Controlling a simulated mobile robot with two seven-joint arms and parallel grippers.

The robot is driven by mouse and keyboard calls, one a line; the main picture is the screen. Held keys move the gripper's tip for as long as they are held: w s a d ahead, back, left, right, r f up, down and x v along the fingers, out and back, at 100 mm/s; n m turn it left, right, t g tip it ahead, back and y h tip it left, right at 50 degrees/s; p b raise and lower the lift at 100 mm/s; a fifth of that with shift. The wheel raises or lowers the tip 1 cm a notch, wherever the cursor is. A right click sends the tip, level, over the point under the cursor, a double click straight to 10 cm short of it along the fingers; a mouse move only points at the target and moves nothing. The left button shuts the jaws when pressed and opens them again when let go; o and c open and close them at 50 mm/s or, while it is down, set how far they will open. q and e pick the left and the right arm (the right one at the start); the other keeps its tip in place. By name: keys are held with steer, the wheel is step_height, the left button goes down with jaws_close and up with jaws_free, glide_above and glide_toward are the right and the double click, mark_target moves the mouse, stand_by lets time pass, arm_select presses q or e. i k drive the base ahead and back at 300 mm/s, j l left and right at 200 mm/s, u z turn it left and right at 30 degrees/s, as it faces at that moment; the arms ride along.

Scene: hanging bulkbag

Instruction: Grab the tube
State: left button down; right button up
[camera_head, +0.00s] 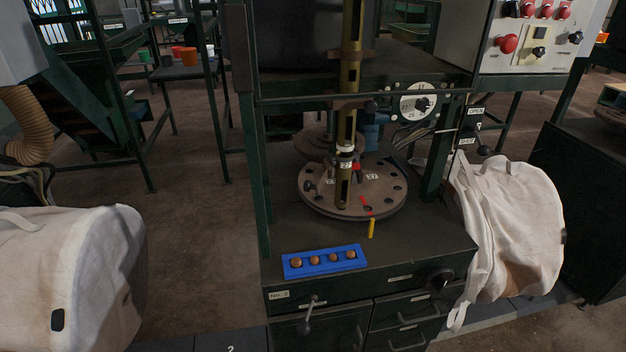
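A tall brass-coloured tube (347,130) with slots stands upright above a round brown plate (384,196) with holes, on the dark workbench in the middle. A label reading 27 and a white band are near its lower part. Its top runs out of the picture. I cannot tell whether it is fixed to the plate. Neither of my grippers shows in the head view, and nothing is seen touching the tube.
A blue tray (324,261) with several brown balls lies at the bench's front. Dark green posts (252,150) flank the tube. Large pale cloth bags stand at left (75,260) and right (512,225). A control panel (535,40) is upper right.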

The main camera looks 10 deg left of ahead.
mark_target(343, 170)
steer(key=j+z, duration=0.4)
steer(key=j, duration=0.45)
steer(key=i+j+z, duration=0.15)
steer(key=j, duration=0.4)
steer(key=j+z, duration=0.1)
steer(key=j, duration=0.45)
steer(key=i, duration=0.05)
